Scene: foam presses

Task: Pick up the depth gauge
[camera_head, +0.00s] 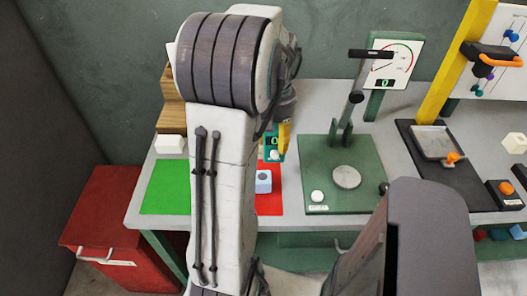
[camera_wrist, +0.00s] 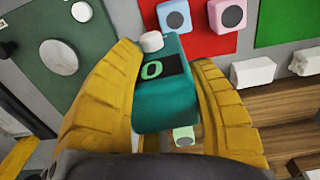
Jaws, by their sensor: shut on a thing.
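The depth gauge (camera_wrist: 165,102) is a teal block with a black display reading a green 0 and a white knob on top. In the wrist view it sits between the two yellow fingers of my gripper (camera_wrist: 167,62), which is shut on it. In the head view the gauge (camera_head: 272,143) shows just right of my arm, above the far edge of the red mat, with a yellow finger of my gripper (camera_head: 281,138) beside it. My arm hides part of this area. I cannot tell how high the gauge is over the table.
A red mat (camera_head: 269,205) holds a blue block (camera_head: 264,182) and a pink block (camera_wrist: 229,15). A green mat (camera_head: 163,187) is at left, near wooden steps (camera_head: 171,116) and white blocks (camera_wrist: 254,72). A green press (camera_head: 320,175) with a lever stands at right.

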